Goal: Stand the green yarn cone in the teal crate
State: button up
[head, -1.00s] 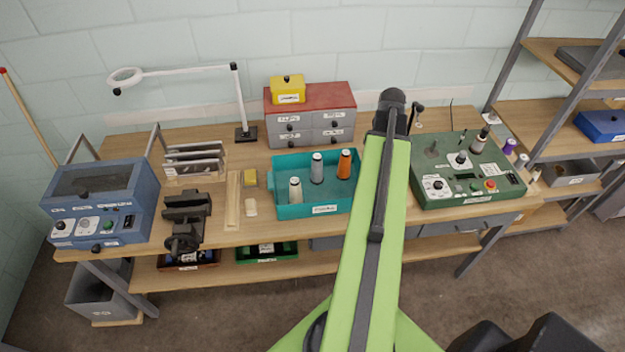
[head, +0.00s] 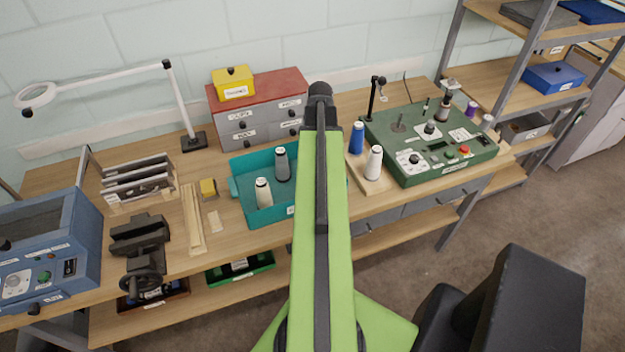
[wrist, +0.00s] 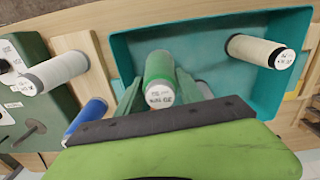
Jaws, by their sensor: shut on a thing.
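The green yarn cone (wrist: 160,80) is between the fingers of my gripper (wrist: 160,84) in the wrist view. The gripper is shut on it, and its pale labelled end faces the camera. Behind it is the teal crate (wrist: 215,38); I cannot tell how high the cone is above the crate floor. In the head view, the crate (head: 240,165) stands on the bench. My arm covers its right part and hides the gripper and green cone.
A cream cone (head: 263,192) and a grey cone (head: 282,163) stand in the crate. A blue cone (head: 356,138) and a white cone (head: 374,163) stand right of my arm, beside the green control box (head: 430,145). Grey drawers (head: 260,110) stand behind the crate.

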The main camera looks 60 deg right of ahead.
notch_tip(320, 180, down, 6)
jog(key=b, duration=0.4)
jog(key=shift+d, duration=0.1)
jog(key=o, duration=1.1)
jog(key=shift+r, duration=0.1)
jog(key=shift+o, duration=0.2)
notch_tip(320, 180, up, 12)
jog(key=p, duration=1.2)
jog(key=shift+r, duration=0.25)
jog(key=shift+f, duration=0.1)
